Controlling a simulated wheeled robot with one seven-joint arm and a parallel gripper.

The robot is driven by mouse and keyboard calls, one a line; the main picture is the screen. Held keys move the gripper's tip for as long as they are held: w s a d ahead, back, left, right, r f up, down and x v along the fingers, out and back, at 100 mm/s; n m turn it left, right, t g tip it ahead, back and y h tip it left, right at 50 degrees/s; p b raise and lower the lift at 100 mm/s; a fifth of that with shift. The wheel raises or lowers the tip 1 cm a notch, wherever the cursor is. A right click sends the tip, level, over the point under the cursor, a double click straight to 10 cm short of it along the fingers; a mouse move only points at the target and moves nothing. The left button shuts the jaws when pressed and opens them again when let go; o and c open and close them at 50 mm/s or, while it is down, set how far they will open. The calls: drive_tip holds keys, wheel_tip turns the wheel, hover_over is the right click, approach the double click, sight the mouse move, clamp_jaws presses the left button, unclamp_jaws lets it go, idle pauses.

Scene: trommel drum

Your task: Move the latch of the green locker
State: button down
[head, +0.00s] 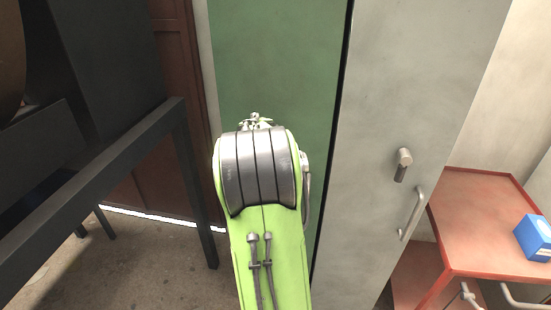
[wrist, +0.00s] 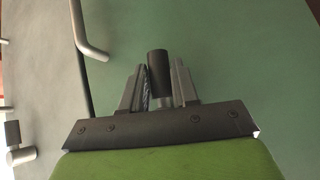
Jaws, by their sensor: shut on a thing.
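The green locker (head: 282,60) stands ahead of me, its door upright and flat; its green face also fills most of the wrist view (wrist: 240,70). Its latch (wrist: 157,62) shows in the wrist view as a short dark cylinder on a lighter stem. My gripper (wrist: 157,80) has one finger on each side of the latch and is shut on it. The locker's grey bar handle (wrist: 92,38) is up and to the left of the latch in the wrist view. In the head view my green arm hides the latch and my fingers.
A grey locker (head: 400,90) with its own latch (head: 402,163) and handle (head: 412,213) adjoins on the right. A red cart (head: 480,220) with a blue box (head: 535,237) stands further right. A dark metal frame (head: 120,150) fills the left.

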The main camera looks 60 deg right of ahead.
drive_tip(key=shift+s+d+f+n+g+h, duration=0.1)
drive_tip(key=shift+s+n+g+h, duration=0.25)
drive_tip(key=shift+g, duration=0.35)
drive_tip(key=c, duration=0.9)
unclamp_jaws()
drive_tip(key=v, duration=1.5)
drive_tip(key=shift+a+r+p, duration=0.2)
drive_tip(key=shift+r+p, duration=0.1)
drive_tip(key=shift+p, duration=0.1)
